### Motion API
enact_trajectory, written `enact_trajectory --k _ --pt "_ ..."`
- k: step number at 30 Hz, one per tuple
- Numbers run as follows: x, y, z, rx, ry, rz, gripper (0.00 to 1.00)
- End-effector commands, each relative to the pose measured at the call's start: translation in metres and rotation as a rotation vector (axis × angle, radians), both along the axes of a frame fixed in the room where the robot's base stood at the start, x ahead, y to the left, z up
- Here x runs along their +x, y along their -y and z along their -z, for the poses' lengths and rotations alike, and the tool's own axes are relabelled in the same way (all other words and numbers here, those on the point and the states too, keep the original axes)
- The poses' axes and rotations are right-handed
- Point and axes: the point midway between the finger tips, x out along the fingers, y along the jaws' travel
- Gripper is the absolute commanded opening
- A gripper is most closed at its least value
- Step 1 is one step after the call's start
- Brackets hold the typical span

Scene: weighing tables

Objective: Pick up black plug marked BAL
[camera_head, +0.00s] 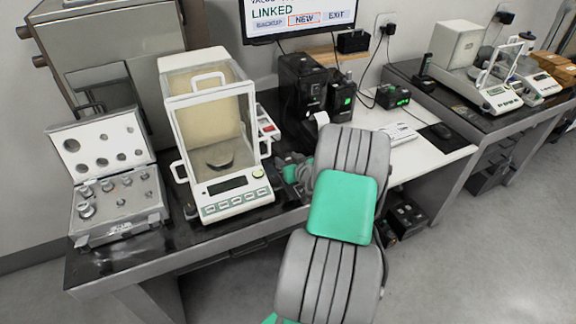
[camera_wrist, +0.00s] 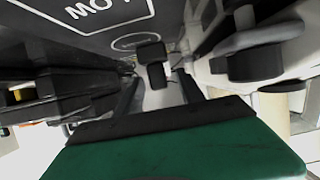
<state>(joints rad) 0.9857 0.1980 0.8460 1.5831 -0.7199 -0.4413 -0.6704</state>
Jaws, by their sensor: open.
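In the wrist view a small black block-shaped thing (camera_wrist: 151,52), perhaps the plug, shows ahead, with a second black piece just below it. No BAL marking is legible on either. My gripper (camera_wrist: 158,78) is open, its two dark fingers either side of the lower black piece. I cannot tell whether that piece lies between the fingers or beyond them. In the head view my grey and green arm reaches to the table between the balance and the black devices. My gripper there is mostly hidden by the arm, and no plug marked BAL can be picked out.
A glass-doored balance (camera_head: 232,200) stands left of my arm, with an open weight case (camera_head: 120,225) further left. Black devices (camera_head: 303,88) stand behind the arm. A monitor (camera_head: 298,18) hangs above. Black wall plugs (camera_head: 388,28) and cables are at the back wall.

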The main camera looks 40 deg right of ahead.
Motion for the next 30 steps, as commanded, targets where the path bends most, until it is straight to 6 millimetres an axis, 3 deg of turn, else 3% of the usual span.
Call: enact_trajectory --k 2,18,30 --pt "-0.0005 0.0002 0.0003 0.0 0.0 0.0 0.45" --pt "-0.0011 0.0008 0.0001 0.001 -0.001 0.001 0.0" --pt "-0.001 0.0009 -0.0001 0.001 -0.001 0.001 0.0"
